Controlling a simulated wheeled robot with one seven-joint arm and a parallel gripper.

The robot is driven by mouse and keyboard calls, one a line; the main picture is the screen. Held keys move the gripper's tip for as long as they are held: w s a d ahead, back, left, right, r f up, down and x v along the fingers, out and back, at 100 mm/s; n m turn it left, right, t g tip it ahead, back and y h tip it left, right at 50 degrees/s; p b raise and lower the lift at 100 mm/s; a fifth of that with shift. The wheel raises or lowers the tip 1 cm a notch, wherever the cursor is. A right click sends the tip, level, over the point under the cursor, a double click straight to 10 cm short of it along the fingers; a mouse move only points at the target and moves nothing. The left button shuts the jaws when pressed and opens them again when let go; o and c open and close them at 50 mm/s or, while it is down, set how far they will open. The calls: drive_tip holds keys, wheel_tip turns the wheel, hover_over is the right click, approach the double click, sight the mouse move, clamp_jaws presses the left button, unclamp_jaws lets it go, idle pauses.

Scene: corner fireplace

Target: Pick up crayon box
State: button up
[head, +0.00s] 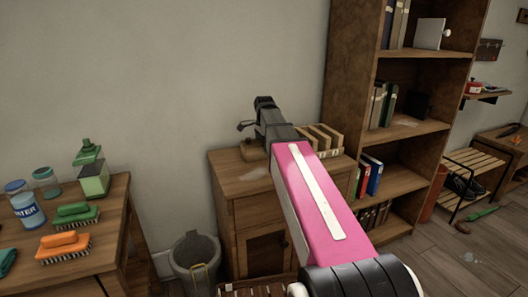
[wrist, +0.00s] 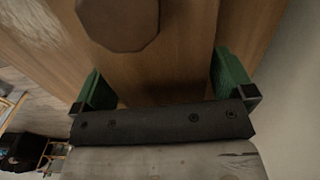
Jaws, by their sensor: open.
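I cannot make out a crayon box for certain in either view. My gripper (head: 263,104) is at the end of my pink and white arm, in front of the wall and above the small wooden cabinet (head: 243,184) in the head view. In the wrist view my gripper (wrist: 165,82) shows two green fingers spread wide apart, with nothing held between them. A dark brown, many-sided object (wrist: 118,22) is at the top of the wrist view, beyond the fingers against wood. I cannot tell what it is. My arm hides part of the cabinet top.
Tan upright blocks (head: 325,138) stand on the cabinet behind my arm. A tall bookshelf (head: 345,75) rises at right. A table (head: 105,258) at left holds jars, a green bottle (head: 93,178) and brushes. A grey bin (head: 196,252) stands between table and cabinet.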

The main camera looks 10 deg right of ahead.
drive_tip(key=shift+f, duration=0.9)
drive_tip(key=c, duration=0.8)
drive_tip(key=shift+s+a+r, duration=0.1)
